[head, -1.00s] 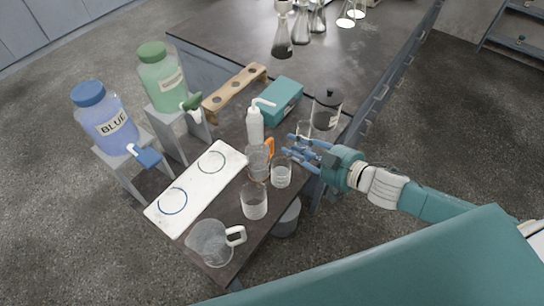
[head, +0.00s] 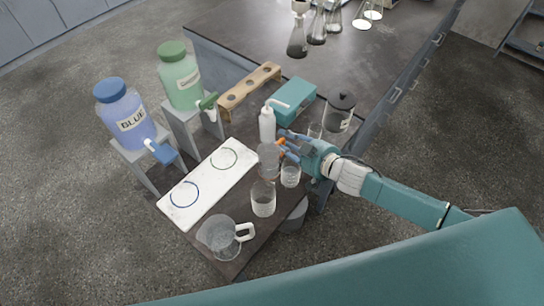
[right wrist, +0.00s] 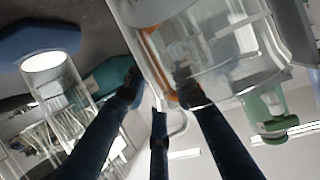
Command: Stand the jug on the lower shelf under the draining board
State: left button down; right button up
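A clear glass jug (head: 268,160) with an orange handle stands on the dark bench. In the right wrist view the glass wall (right wrist: 215,45) fills the upper middle, with the orange edge beside my fingers. My right gripper (head: 287,145) is at the handle side of this jug, fingers apart; the wrist view (right wrist: 158,85) shows the fingers spread near the orange handle, contact unclear. A second clear jug (head: 222,236) with a white handle stands at the front corner. No draining board or lower shelf can be made out clearly. My left gripper is not in view.
Clear beakers (head: 263,198) and (head: 290,175) stand close to the orange-handled jug. A white squeeze bottle (head: 267,125), teal box (head: 292,101) and lidded jar (head: 339,112) are behind. A white ringed board (head: 205,190) lies left. A grey bin (head: 293,216) is below the edge.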

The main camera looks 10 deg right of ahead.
grip_shut()
jog(key=shift+r, duration=0.15)
